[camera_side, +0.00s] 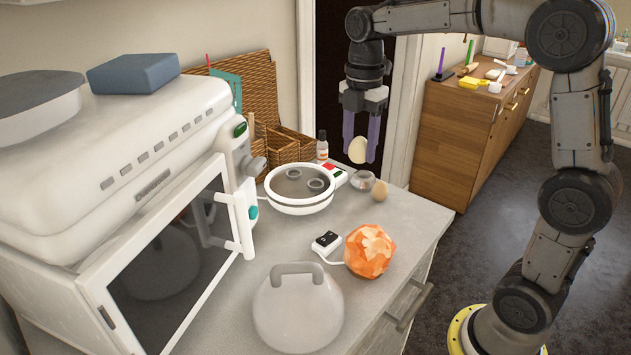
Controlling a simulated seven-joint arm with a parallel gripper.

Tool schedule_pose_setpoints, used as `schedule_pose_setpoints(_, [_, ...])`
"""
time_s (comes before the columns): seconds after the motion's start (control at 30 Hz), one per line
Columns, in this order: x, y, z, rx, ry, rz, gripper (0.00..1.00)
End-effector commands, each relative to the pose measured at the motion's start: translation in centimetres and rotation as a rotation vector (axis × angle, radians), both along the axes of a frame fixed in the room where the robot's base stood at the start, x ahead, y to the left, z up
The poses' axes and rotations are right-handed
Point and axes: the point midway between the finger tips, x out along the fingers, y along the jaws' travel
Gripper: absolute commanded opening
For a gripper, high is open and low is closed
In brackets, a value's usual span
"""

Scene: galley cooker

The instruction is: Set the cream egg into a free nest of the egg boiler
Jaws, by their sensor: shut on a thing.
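The cream egg (357,149) is held between the purple fingers of my gripper (359,154), which points downward. The gripper is shut on it and hangs in the air above and to the right of the egg boiler. The egg boiler (300,209) is a round white pan on the counter with its top open. Round nests (316,184) show inside it, and I see no egg in them. The inside is small in this view, so not every nest can be made out. A tan egg (380,191) stands on the counter right of the boiler.
A small glass cup (362,180) stands beside the boiler. An orange faceted lamp (368,252) and its switch (326,242) lie in front.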

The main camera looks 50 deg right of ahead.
Motion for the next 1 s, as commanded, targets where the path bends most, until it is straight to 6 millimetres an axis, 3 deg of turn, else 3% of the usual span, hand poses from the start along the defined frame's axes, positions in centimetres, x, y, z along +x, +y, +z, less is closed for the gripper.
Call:
schedule_pose_setpoints(0.37, [7.9, -1.3, -3.7, 0.000, 0.002, 0.001, 0.24])
schedule_pose_setpoints(0.5, [10.0, -1.7, -6.1, 0.001, 0.004, 0.001, 0.24])
schedule_pose_setpoints(0.7, [11.9, -2.0, -8.3, 0.000, 0.000, 0.001, 0.24])
schedule_pose_setpoints(1.0, [13.0, -2.2, -10.2, 0.001, 0.003, 0.001, 0.24])
